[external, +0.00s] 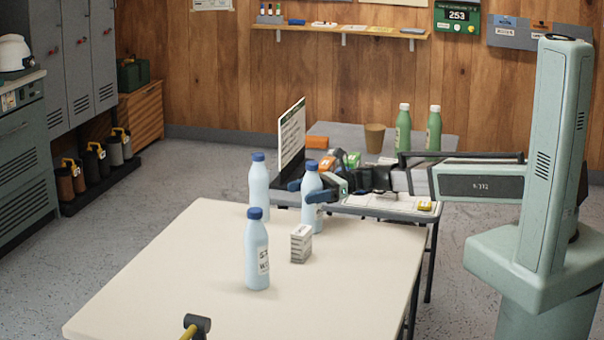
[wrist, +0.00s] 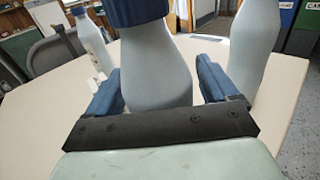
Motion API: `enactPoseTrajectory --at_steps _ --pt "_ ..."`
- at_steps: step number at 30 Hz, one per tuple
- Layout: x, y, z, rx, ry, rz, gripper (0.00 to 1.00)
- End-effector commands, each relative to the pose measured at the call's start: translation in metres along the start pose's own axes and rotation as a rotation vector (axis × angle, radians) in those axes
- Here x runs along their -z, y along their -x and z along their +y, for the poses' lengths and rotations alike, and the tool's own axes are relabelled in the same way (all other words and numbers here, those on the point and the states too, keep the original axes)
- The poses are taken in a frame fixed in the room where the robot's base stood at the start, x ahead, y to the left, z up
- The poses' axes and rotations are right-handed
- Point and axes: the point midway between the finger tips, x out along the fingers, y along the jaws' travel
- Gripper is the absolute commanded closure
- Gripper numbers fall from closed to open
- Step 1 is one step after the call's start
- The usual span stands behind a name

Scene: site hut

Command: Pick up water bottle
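Three pale blue water bottles with dark blue caps stand upright on the cream table. The middle one (external: 311,180) is at the table's far right part; a back one (external: 259,185) is to its left and a front one (external: 257,262) carries a label. In the wrist view this bottle (wrist: 155,72) stands between the two blue fingers (wrist: 160,88), with a narrow gap visible on the right side. The fingers look open around it. The dark palm bar hides the bottle's base.
A small white box (external: 301,244) stands close in front of the middle bottle. A yellow-handled hammer (external: 196,326) lies at the table's near edge. A grey side table behind holds two green bottles (external: 403,130), a brown cup (external: 374,138) and an upright board (external: 291,135). The table's left half is clear.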

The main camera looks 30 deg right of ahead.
Motion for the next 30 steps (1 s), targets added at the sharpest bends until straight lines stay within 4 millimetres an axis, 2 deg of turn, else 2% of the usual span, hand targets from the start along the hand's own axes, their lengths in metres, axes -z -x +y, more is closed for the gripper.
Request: enactPoseTrajectory --at_steps 2,22,30 --pt "0.0000 0.0001 0.0001 0.000 0.000 0.000 0.22" --pt "0.0001 0.0003 0.0000 0.000 0.000 0.000 0.86" --pt "-0.0019 0.0003 0.0001 0.000 0.000 -0.001 0.86"
